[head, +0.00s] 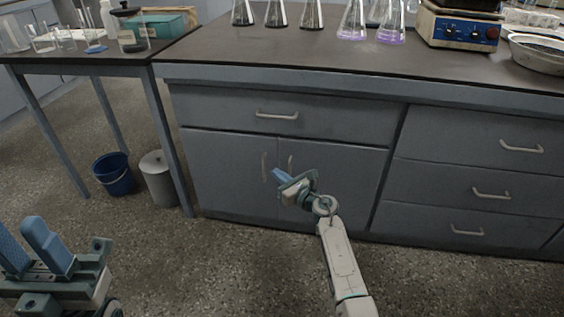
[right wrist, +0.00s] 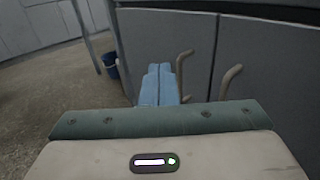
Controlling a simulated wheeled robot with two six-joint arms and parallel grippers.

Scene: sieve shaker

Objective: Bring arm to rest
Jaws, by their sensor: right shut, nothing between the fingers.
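My right gripper (head: 278,174) hangs in front of the grey cabinet doors, below the bench top. Its blue fingers are together with nothing between them, and they also show closed in the right wrist view (right wrist: 159,72). My right arm comes up from the bottom of the head view. My left gripper (head: 28,235) is at the lower left over the speckled floor. Its two blue fingers point up and stand apart, with nothing seen between them. Part of it is cut off by the picture edge.
The cabinet (head: 285,140) has door handles (right wrist: 228,80) near my right gripper. The dark bench top (head: 270,50) holds several flasks (head: 352,22), a blue-panelled device (head: 458,30) and a metal pan (head: 540,55). A blue bucket (head: 114,177) and grey bin (head: 158,180) stand left. Floor in front is clear.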

